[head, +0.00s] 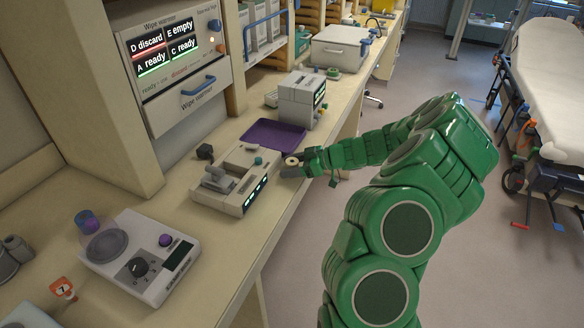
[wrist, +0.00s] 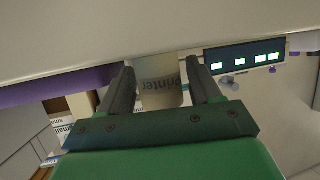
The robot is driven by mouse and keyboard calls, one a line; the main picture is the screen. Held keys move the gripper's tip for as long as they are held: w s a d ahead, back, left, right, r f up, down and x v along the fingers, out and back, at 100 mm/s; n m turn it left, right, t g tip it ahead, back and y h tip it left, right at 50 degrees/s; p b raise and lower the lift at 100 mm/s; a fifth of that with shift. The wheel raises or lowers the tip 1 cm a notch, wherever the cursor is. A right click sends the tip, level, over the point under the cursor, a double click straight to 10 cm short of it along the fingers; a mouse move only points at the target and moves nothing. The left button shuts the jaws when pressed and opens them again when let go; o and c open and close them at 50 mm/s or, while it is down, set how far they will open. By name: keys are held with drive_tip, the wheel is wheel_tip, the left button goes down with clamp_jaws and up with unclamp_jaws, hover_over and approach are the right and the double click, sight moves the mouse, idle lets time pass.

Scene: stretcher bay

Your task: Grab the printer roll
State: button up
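The printer roll (wrist: 160,80) is a pale cylinder with "printer" lettered on its side. In the wrist view it lies between the two fingers of my gripper (wrist: 160,75). In the head view the roll (head: 291,161) shows its round end with a dark centre, at the bench edge beside the grey device with a lit display. My gripper (head: 292,167) reaches in from the right around it. The fingers are spread about as wide as the roll; whether both press on it cannot be told.
The grey device (head: 234,182) stands close left of my gripper. A purple tray (head: 273,136) lies behind it, with a grey box (head: 300,97) beyond. A scale (head: 140,255) stands nearer on the bench. The floor right of the bench is clear up to a stretcher (head: 548,85).

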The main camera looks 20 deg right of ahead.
drive_tip(key=c, duration=0.8)
drive_tip(key=shift+r, duration=0.1)
